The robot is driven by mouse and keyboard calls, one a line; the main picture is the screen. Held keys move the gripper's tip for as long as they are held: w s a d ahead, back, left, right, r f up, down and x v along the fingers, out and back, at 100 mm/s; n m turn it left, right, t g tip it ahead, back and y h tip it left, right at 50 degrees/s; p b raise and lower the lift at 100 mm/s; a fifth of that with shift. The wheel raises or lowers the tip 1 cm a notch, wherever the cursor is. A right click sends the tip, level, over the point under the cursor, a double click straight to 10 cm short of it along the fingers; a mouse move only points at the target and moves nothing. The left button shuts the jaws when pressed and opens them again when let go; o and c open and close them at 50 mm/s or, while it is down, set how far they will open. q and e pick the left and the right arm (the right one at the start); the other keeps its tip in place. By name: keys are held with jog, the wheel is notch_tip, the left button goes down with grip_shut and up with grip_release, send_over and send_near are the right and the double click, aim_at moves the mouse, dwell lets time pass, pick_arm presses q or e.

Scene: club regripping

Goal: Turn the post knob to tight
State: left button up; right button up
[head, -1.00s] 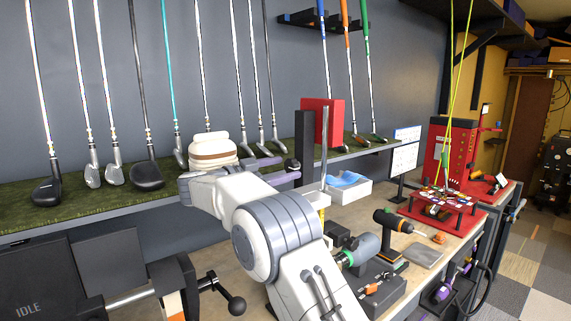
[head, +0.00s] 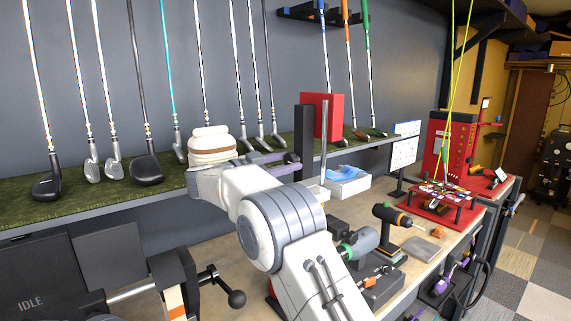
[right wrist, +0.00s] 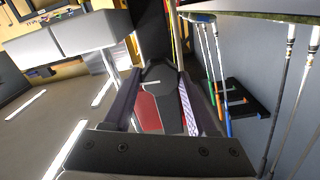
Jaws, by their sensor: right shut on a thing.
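The black post (head: 304,130) stands upright at the shelf edge, in the middle of the head view. My right gripper (head: 290,163), with purple fingers, reaches it from the left. In the right wrist view my right gripper (right wrist: 158,78) is shut on a dark grey knob (right wrist: 160,88), which sits between the two fingers. In the head view the knob is hidden by the gripper and the arm, so its turn position cannot be read. My left gripper is not in view.
Several golf clubs (head: 147,168) lean along the green shelf (head: 100,186). A red block (head: 328,117) is just right of the post. A thin upright rod (head: 324,140), a white tray (head: 348,184) and a drill (head: 392,216) stand on the bench.

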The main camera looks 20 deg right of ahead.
jog(key=m+b, duration=0.3)
jog(key=m, duration=0.2)
jog(key=shift+f+b, duration=0.15)
jog(key=shift+b, duration=0.25)
jog(key=m+b, duration=0.3)
jog(key=m, duration=0.3)
jog(key=shift+m+b, duration=0.3)
jog(key=shift+b, duration=0.1)
jog(key=m+b, duration=0.2)
jog(key=m, duration=0.3)
jog(key=m+b, duration=0.2)
jog(key=m, duration=0.3)
jog(key=shift+m, duration=0.4)
jog(key=o, duration=1.4)
jog(key=shift+c, duration=0.2)
jog(key=shift+a, duration=0.1)
